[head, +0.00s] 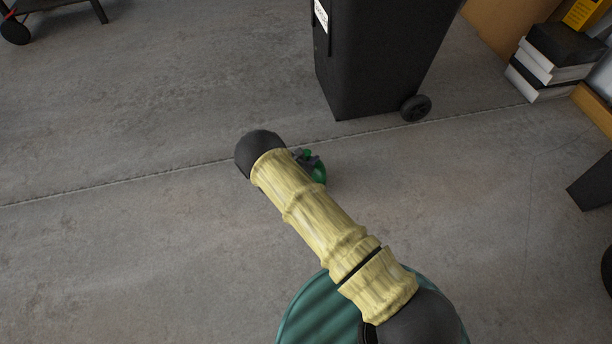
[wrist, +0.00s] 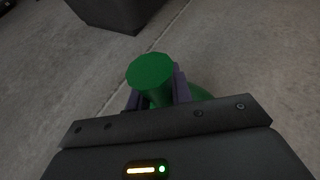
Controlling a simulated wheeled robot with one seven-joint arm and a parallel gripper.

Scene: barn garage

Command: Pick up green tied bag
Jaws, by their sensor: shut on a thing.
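The green tied bag (head: 319,173) shows in the head view just right of my arm, partly hidden behind it, over the concrete floor. In the wrist view its round green top (wrist: 150,72) stands between the fingers, and part of its wider body (wrist: 200,93) shows behind the right finger. My gripper (wrist: 157,97) is shut on the bag's tied top. In the head view only a small dark part of my gripper (head: 308,160) shows at the bag. I cannot tell whether the bag touches the floor.
A black wheeled bin (head: 375,55) stands beyond the bag; it also shows in the wrist view (wrist: 115,10). Stacked boxes (head: 550,60) stand at the upper right. A wheeled cart (head: 50,8) is at the upper left. The floor at left is clear.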

